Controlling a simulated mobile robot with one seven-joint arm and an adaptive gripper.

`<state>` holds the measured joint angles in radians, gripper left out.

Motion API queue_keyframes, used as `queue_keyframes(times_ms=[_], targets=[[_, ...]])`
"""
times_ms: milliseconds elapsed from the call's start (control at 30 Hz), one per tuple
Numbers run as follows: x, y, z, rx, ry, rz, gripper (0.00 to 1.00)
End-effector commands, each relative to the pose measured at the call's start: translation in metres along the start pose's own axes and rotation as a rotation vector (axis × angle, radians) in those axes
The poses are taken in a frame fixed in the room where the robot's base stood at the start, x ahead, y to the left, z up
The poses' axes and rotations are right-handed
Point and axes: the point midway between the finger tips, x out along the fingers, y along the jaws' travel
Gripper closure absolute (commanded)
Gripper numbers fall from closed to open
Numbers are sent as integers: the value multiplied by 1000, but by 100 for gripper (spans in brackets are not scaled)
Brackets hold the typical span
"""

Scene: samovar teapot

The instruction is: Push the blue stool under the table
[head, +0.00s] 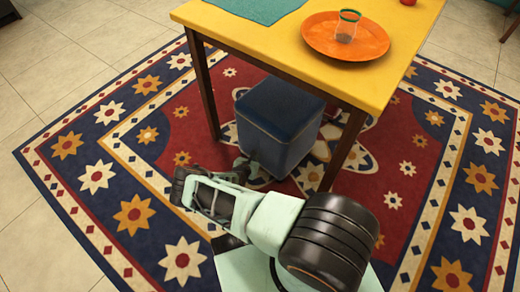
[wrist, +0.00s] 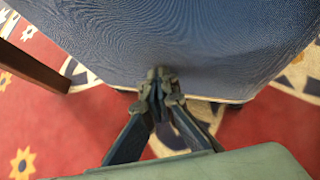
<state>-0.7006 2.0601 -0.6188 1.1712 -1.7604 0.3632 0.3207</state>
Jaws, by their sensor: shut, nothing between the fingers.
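The blue stool (head: 278,120) is a padded cube on the rug, partly beneath the yellow table (head: 268,42). Its top reaches under the table's near edge, and its front sits between two dark table legs. My gripper (head: 243,167) is shut and empty, low at the stool's near left side. In the wrist view the stool's blue fabric side (wrist: 180,45) fills the upper picture. My shut fingertips (wrist: 160,85) are at the lower part of that side, seemingly against it; exact contact is hard to tell.
A dark table leg (head: 203,85) stands left of the stool and another (head: 343,150) stands to its right. An orange plate (head: 320,46) with a glass (head: 347,25) and a teal cloth (head: 255,8) lie on the table. The patterned rug (head: 100,130) is clear at left.

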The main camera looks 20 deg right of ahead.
Motion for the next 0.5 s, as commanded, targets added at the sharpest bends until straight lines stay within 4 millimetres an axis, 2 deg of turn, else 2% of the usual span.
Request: queue_keyframes(times_ms=[500], targets=[[8,-5,7,2,-3,-3,100]])
